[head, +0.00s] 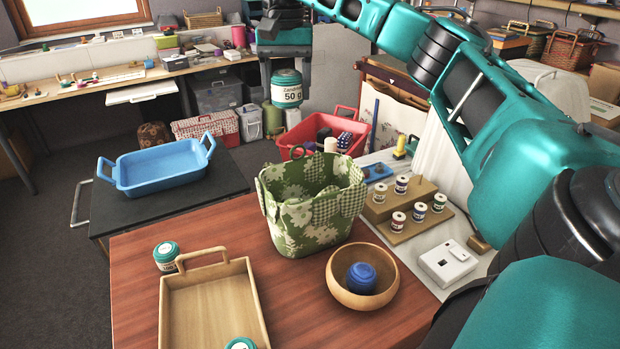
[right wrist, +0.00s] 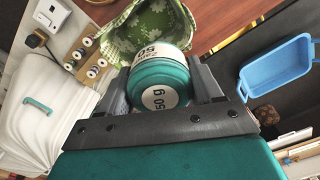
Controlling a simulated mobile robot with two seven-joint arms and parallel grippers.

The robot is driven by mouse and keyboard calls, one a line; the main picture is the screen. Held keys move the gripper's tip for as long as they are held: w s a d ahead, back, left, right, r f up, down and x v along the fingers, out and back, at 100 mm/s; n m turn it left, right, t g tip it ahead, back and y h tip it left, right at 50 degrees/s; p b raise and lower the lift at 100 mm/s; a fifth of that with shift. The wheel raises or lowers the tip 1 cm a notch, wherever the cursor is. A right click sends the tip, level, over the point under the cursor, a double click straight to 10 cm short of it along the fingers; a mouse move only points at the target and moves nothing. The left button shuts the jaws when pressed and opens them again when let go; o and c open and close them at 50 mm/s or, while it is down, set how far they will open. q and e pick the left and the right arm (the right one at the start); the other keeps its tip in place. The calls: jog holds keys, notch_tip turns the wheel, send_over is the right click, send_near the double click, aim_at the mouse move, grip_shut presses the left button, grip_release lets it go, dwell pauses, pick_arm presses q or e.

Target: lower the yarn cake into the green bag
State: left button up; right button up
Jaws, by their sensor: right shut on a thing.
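The teal yarn cake (head: 287,92) with a white "50 g" label is held in my right gripper (head: 286,80), one finger on each side. It hangs upright in the air, and in the head view it appears above and behind the green bag (head: 312,220). The bag is patterned with pale flowers and stands open on the wooden table. In the right wrist view the yarn cake (right wrist: 160,85) sits between the fingers and covers part of the bag (right wrist: 125,42). The cake is apart from the bag in the head view. My left gripper is not in view.
A wooden bowl (head: 335,280) with a blue yarn cake (head: 361,278) stands right of the bag. A wooden tray (head: 205,270) and another teal yarn cake (head: 166,256) are at left. A thread-spool rack (head: 415,228) and red bin (head: 318,128) stand beyond.

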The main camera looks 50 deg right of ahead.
jog(key=shift+d+f, duration=0.2)
jog(key=shift+f, duration=0.2)
notch_tip(320, 180, down, 9)
dwell(0.7)
jog(key=shift+f, duration=0.1)
